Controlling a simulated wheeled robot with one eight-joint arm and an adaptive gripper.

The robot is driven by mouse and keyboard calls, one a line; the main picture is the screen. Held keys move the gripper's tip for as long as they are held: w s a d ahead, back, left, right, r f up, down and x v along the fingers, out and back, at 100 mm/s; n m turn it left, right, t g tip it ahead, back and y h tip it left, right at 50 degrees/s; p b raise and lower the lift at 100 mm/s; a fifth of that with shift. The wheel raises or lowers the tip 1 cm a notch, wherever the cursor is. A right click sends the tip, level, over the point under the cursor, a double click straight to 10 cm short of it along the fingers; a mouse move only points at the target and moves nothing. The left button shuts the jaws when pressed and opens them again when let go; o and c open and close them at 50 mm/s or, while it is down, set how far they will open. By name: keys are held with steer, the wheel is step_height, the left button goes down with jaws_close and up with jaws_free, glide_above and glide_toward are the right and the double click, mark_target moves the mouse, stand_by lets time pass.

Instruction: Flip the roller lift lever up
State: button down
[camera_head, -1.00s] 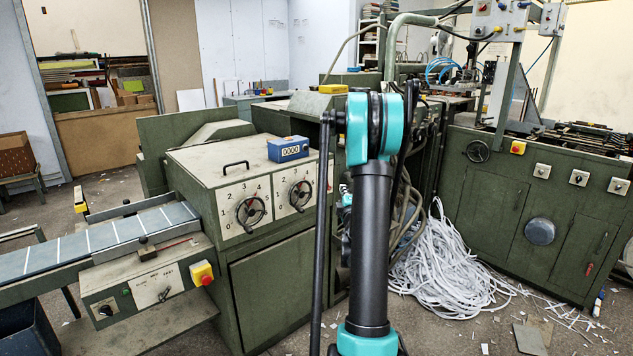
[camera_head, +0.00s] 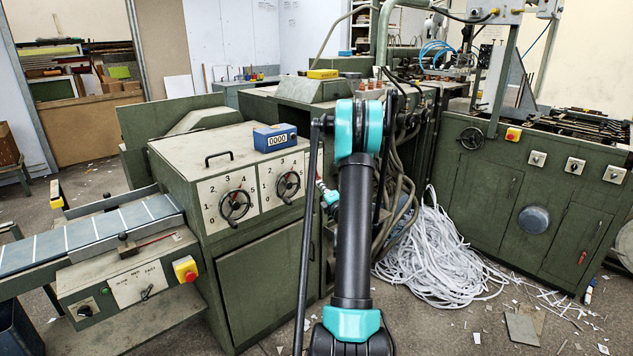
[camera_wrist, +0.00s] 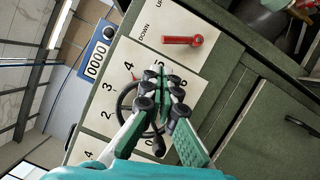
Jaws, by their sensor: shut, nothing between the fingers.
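In the wrist view a red lever (camera_wrist: 183,40) sits on a pale plate marked UP and DOWN. It lies roughly level in that tilted picture. My gripper (camera_wrist: 160,74) is shut and empty, its fingertips below and left of the lever in the picture and apart from it. The fingers overlap a numbered dial with a dark handwheel (camera_wrist: 126,94). In the head view my arm stands in front of the machine's right side, and I cannot make out the red lever there.
A blue counter (camera_head: 275,137) sits on top of the green feeder cabinet (camera_head: 265,290); it also shows in the wrist view (camera_wrist: 96,60). A conveyor (camera_head: 90,238) with a control box juts out at left. A heap of paper strips (camera_head: 435,260) lies on the floor at right.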

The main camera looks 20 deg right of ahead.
mark_target(316, 170)
steer(key=w+r, duration=0.1)
steer(key=w, duration=0.8)
steer(key=shift+w+d+r+m+g, duration=0.2)
steer(key=shift+d+r+m+g, duration=0.15)
steer(key=shift+m, duration=0.35)
steer(key=shift+w+d+r+m+g, duration=0.25)
steer(key=shift+d+r+m, duration=0.25)
steer(key=shift+m, duration=0.4)
steer(key=w+d+r+m+g, duration=0.1)
steer(key=w+d+m, duration=0.1)
steer(key=d, duration=0.4)
steer(key=shift+r+m, duration=0.15)
steer(key=shift+m, duration=0.25)
stand_by(0.4)
